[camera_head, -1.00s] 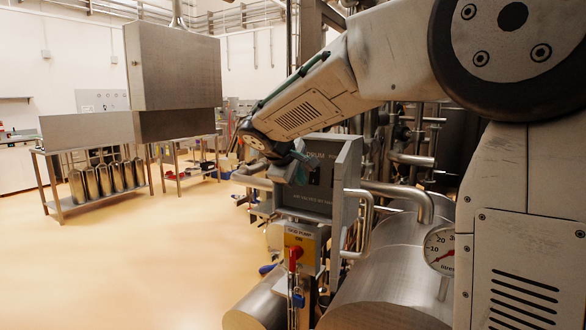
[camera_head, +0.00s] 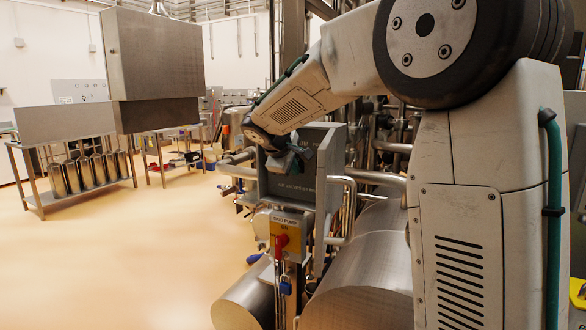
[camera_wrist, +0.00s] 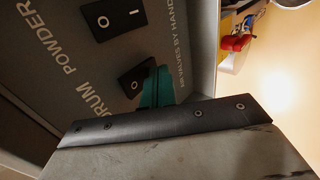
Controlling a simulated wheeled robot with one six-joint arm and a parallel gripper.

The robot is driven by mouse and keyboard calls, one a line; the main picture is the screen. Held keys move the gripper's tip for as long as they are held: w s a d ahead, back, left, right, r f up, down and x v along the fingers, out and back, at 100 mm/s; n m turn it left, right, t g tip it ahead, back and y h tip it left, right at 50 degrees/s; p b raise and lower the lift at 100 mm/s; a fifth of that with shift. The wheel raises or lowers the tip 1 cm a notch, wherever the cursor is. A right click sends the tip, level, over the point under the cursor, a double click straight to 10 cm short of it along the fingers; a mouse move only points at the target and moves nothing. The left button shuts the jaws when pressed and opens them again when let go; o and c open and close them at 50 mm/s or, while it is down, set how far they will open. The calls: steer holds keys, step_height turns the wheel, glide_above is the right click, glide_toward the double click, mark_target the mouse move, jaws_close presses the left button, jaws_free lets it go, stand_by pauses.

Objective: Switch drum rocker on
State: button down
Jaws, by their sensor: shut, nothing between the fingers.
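The grey control panel (camera_head: 285,189) stands in the middle of the head view, on a box above the pipes. In the wrist view the panel (camera_wrist: 75,45) fills the upper left, lettered DRUM and POWDER. The drum rocker (camera_wrist: 132,82) is black; its O end shows and its other end is hidden behind my fingers. My gripper (camera_wrist: 157,88) is shut and empty, with its teal fingers over that hidden end. I cannot tell if they touch it. In the head view my gripper (camera_head: 279,160) is in front of the panel's face.
The powder rocker (camera_wrist: 118,17), with O and I marks, sits beside the drum rocker. Below the panel is a yellow switch box with a red handle (camera_head: 281,241). Steel cylinders (camera_head: 365,270) and pipes crowd the right. Open floor (camera_head: 130,265) lies left.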

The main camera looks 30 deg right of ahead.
steer(key=shift+r, duration=0.1)
steer(key=shift+r, duration=0.8)
steer(key=s+a+r, duration=0.4)
steer(key=s+a, duration=0.3)
steer(key=a, duration=0.3)
steer(key=shift+a, duration=0.3)
steer(key=shift+r, duration=0.1)
